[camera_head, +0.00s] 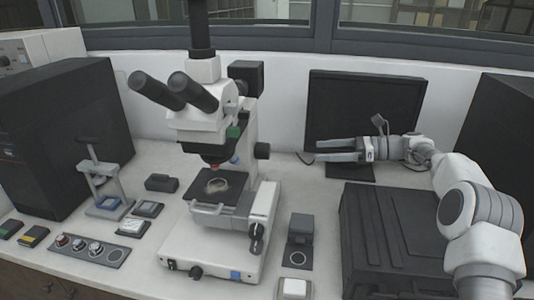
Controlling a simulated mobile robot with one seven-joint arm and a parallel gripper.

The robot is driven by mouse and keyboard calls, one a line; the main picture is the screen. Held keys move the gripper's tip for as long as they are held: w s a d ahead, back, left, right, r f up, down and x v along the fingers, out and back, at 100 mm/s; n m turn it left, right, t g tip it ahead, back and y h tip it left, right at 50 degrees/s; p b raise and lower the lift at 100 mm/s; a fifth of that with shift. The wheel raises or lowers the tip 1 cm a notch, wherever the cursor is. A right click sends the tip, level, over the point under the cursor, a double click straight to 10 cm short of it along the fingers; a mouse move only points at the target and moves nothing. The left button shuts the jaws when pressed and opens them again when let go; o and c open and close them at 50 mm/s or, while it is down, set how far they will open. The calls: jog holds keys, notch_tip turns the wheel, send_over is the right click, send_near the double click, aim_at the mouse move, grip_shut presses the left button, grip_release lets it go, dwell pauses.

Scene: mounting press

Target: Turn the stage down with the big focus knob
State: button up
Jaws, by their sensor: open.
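A white microscope (178,246) stands in the middle of the bench, with black eyepieces and a dark stage (232,207) carrying a pale round sample. Lower, on the right side of the base, is a pair of dark knobs (257,237). I cannot tell for certain which is the big focus knob. My gripper (312,151) is open and empty, right of the column knob and in front of the monitor. Its fingers point left and are apart from the microscope.
A dark monitor (365,100) stands behind my gripper. A low black box (385,245) lies under my arm. A small black device (299,230) and a white block (293,289) stand right of the microscope base. A small press (103,180) and sample holders stand left. Bench between microscope and black box is partly free.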

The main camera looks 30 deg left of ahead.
aim_at(267, 151)
jog(key=s+a+f, duration=0.1)
jog(key=a, duration=0.4)
jog(key=s+a+f+m+y, duration=0.1)
jog(key=a, duration=0.5)
jog(key=s+a+f+y, duration=0.1)
jog(key=a, duration=0.5)
jog(key=shift+s+f+m+g, duration=0.1)
jog(key=shift+f+m+g, duration=0.1)
jog(key=shift+m+g, duration=0.15)
jog(key=c, duration=1.4)
